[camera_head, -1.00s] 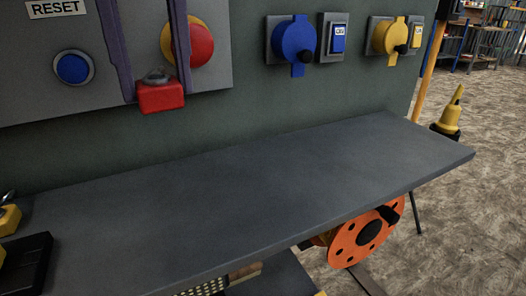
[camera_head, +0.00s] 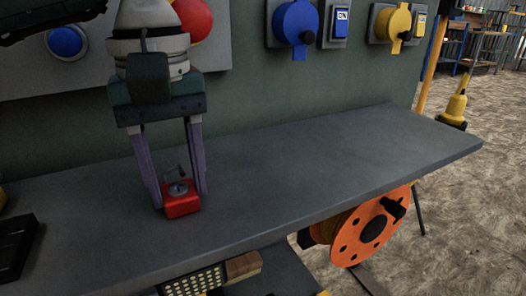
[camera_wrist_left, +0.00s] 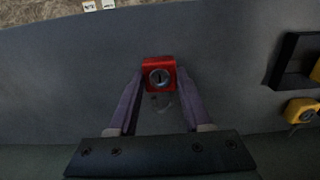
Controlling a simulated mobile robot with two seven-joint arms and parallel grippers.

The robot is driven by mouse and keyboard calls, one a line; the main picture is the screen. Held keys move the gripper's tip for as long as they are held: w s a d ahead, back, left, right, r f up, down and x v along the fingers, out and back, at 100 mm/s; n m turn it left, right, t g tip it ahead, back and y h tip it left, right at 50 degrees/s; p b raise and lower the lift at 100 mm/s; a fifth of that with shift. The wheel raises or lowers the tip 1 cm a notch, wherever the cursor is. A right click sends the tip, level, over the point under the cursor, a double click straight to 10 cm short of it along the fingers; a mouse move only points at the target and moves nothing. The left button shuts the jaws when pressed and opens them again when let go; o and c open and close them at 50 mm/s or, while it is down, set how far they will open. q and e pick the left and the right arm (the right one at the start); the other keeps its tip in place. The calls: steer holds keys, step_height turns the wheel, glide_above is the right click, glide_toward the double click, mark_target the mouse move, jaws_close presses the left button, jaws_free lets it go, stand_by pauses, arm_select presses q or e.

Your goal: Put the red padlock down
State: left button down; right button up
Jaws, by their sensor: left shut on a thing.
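The red padlock (camera_head: 181,204) has a grey shackle and a round keyhole face. It is at the grey shelf top (camera_head: 300,160), left of the middle in the head view. My left gripper (camera_head: 183,197) points down with its two purple fingers on either side of the padlock, shut on it. In the left wrist view the padlock (camera_wrist_left: 159,74) sits between the fingertips, its keyhole toward the camera. The padlock looks to be at or just above the shelf; I cannot tell whether it touches. My right gripper is not in view.
A black tray (camera_head: 14,246) lies at the shelf's left end, and a yellow item (camera_wrist_left: 301,110) is near it in the wrist view. An orange cable reel (camera_head: 372,228) is below the shelf. The shelf to the right of the padlock is clear.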

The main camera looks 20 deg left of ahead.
mark_target(178, 190)
arm_select(q)
steer(key=shift+f, duration=0.1)
steer(key=shift+c, duration=1.7)
jaws_free()
steer(key=shift+r, duration=0.3)
step_height(178, 190, up, 12)
steer(key=p, duration=0.3)
steer(key=shift+f, duration=0.15)
